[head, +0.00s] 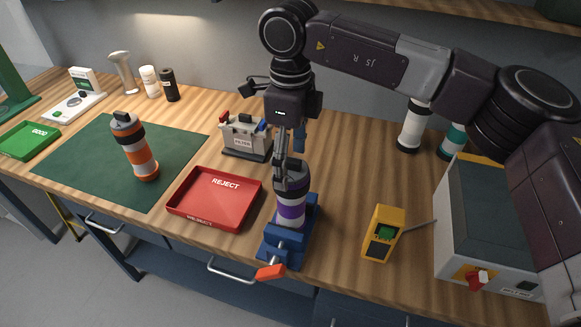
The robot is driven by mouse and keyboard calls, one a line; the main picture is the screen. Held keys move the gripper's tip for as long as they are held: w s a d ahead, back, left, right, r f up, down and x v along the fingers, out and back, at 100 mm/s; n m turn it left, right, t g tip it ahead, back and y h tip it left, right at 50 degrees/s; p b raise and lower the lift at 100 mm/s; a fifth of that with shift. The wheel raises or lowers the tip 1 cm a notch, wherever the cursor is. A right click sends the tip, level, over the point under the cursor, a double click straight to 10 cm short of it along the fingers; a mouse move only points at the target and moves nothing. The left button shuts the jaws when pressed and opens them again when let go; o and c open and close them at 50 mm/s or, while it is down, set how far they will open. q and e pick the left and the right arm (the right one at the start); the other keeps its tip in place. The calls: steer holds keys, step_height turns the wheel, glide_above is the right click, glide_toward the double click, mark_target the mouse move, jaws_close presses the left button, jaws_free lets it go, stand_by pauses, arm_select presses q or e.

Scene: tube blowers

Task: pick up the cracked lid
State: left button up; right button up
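A white tube blower with purple bands (291,209) stands upright in a blue vise (287,244) at the bench's front edge. Its dark grey top (292,178) looks like a lid; I cannot make out a crack on it. My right gripper (284,172) points down at this top from above, and its fingers overlap the top's back left side in the head view. The fingers show edge-on, so I cannot tell whether they are open, shut or touching it. My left gripper is not in view.
A red REJECT tray (213,198) lies left of the vise. An orange-banded tube (138,152) stands on the green mat (82,153). A grey FILTER fixture (245,139) stands behind. A yellow meter (382,234) and a grey box (483,215) are to the right.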

steer(key=c, duration=1)
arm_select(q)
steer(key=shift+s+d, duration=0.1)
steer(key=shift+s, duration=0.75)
arm_select(e)
steer(key=shift+c, duration=0.5)
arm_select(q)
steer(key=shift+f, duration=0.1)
arm_select(e)
steer(key=shift+w+r, duration=0.1)
